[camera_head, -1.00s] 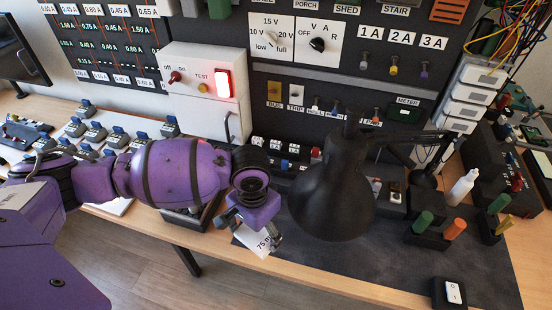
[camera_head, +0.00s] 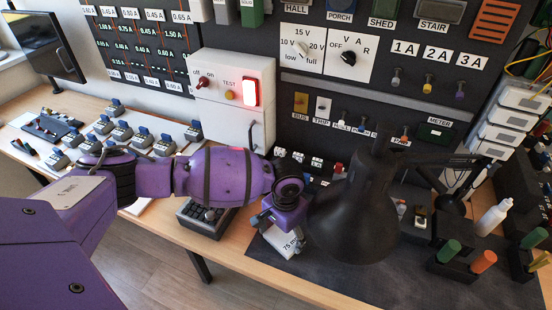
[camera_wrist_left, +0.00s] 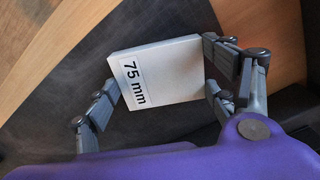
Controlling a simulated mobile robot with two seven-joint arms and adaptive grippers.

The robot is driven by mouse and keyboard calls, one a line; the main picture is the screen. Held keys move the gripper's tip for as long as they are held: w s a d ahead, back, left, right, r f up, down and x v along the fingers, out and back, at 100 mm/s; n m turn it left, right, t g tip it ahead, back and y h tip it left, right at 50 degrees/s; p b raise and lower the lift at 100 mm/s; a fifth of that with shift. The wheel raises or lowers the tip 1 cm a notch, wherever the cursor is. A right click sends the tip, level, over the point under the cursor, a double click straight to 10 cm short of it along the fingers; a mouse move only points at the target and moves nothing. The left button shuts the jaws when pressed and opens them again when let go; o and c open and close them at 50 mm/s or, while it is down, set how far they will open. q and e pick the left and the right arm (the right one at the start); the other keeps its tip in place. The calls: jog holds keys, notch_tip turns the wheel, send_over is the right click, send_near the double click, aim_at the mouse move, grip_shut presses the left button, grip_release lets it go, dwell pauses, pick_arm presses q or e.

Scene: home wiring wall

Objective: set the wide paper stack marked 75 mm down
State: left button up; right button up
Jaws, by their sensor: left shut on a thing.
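The wide paper stack marked 75 mm is a white block with a black-lettered label; it shows in the left wrist view (camera_wrist_left: 170,75) and in the head view (camera_head: 287,243). My left gripper (camera_head: 280,232) is shut on it, with grey fingers at two opposite sides in the left wrist view (camera_wrist_left: 163,78). The stack is at the left front part of the dark mat (camera_head: 345,283), left of the black lamp. I cannot tell whether its underside touches the mat. My right gripper is not in view.
A black lamp (camera_head: 352,212) stands close to the right of my left gripper. A black keypad-like box (camera_head: 205,219) sits under my left forearm. Green and orange cylinders (camera_head: 484,261) in black holders stand at the right. The mat's front middle is clear.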

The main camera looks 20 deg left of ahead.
pick_arm(q)
jog(key=shift+r, duration=0.1)
jog(key=o, duration=0.9)
jog(key=shift+w, duration=0.1)
jog(key=shift+o, duration=0.2)
